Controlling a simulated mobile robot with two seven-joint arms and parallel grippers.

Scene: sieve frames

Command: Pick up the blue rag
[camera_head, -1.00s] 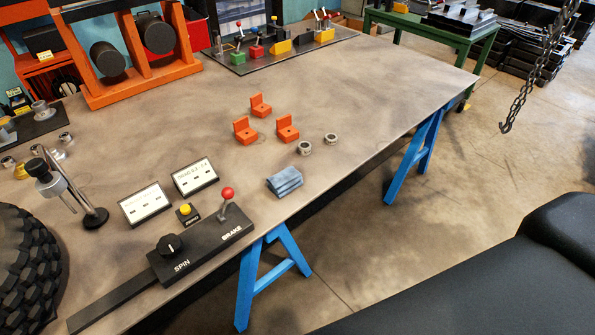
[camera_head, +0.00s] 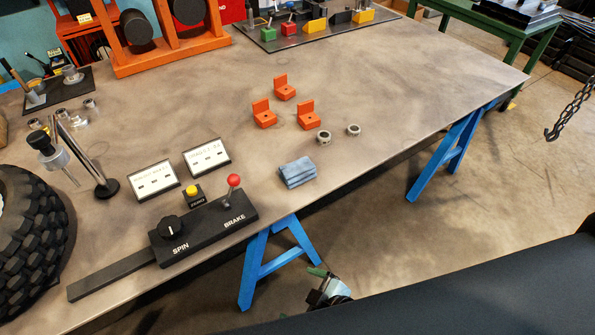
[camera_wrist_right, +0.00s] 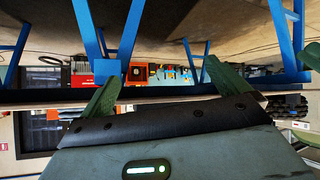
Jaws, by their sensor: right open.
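The blue rag (camera_head: 297,172) lies folded on the workbench (camera_head: 400,85), close to its front edge. It is right of the control panel with the red-knobbed lever. My right gripper (camera_head: 318,275) shows at the bottom of the head view, in front of the bench edge and apart from the rag. In the right wrist view its two green fingers (camera_wrist_right: 166,88) are spread wide with nothing between them. The rag cannot be made out in the wrist view. My left gripper is not in view.
The SPIN/BRAKE panel (camera_head: 205,232) with its upright red-knobbed lever (camera_head: 233,183) stands left of the rag. Orange brackets (camera_head: 285,88) and metal rings (camera_head: 323,137) lie behind it. A blue trestle (camera_head: 270,262) supports the bench near my gripper. Bench right of the rag is clear.

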